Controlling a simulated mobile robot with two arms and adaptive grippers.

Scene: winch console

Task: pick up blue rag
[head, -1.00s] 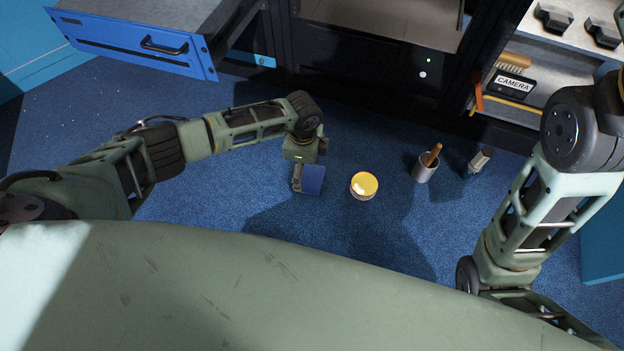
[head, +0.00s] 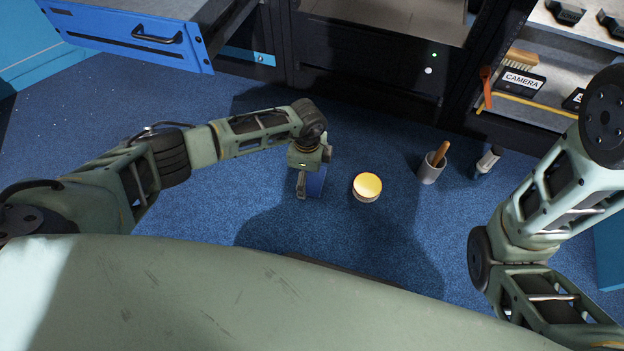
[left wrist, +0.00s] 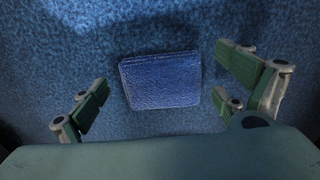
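The blue rag (head: 316,181) lies flat on the blue carpet, partly hidden by my left gripper in the head view. In the left wrist view the rag (left wrist: 161,80) is a folded, roughly square blue cloth between the two fingers. My left gripper (head: 311,183) is above the rag with its fingers spread. In the left wrist view this gripper (left wrist: 168,88) is open and empty, one finger on each side of the rag and apart from it. My right gripper is out of view; only my right arm shows at the right.
A yellow-topped round tin (head: 367,186) stands just right of the rag. Further right are a grey cup (head: 431,169) with a wooden-handled tool and a small white-and-dark bottle (head: 488,160). An open blue drawer (head: 130,35) juts out at upper left. A shelf holds a CAMERA box (head: 521,82).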

